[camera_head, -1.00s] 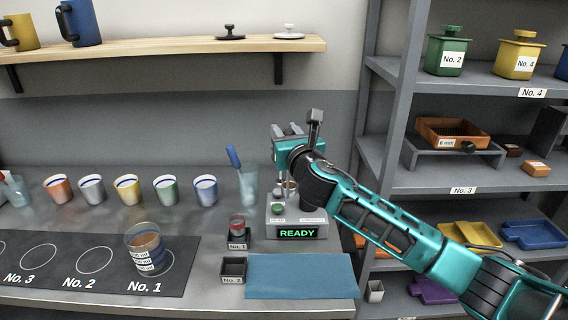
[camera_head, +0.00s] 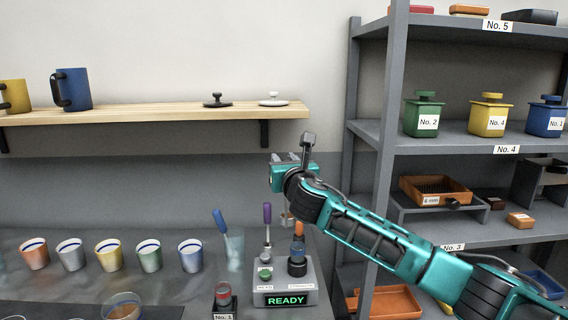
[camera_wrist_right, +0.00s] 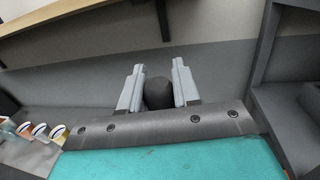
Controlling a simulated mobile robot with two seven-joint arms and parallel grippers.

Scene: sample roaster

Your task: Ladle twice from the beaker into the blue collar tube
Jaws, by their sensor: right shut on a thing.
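The beaker (camera_head: 122,311) with brown contents stands at the lower left of the head view, cut off by the bottom edge. A tube with a blue band (camera_head: 297,252) stands at the right of the READY device; it may be the blue collar tube, but I cannot be sure. My right gripper (camera_head: 292,160) is above and behind the device. In the wrist view its fingers (camera_wrist_right: 158,88) are shut on a dark rounded thing (camera_wrist_right: 158,95), possibly a handle end. A small brownish piece (camera_head: 287,216) shows below the gripper; I cannot tell whether it is a ladle. My left gripper is out of view.
The READY device (camera_head: 285,287) also bears a purple-handled tool (camera_head: 267,218). A red-topped tube (camera_head: 223,294) stands in the No. 1 holder. Several cups line the counter's back, beside a glass with a blue-handled tool (camera_head: 233,245). A wooden shelf (camera_head: 160,113) and grey rack (camera_head: 375,150) bound the space.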

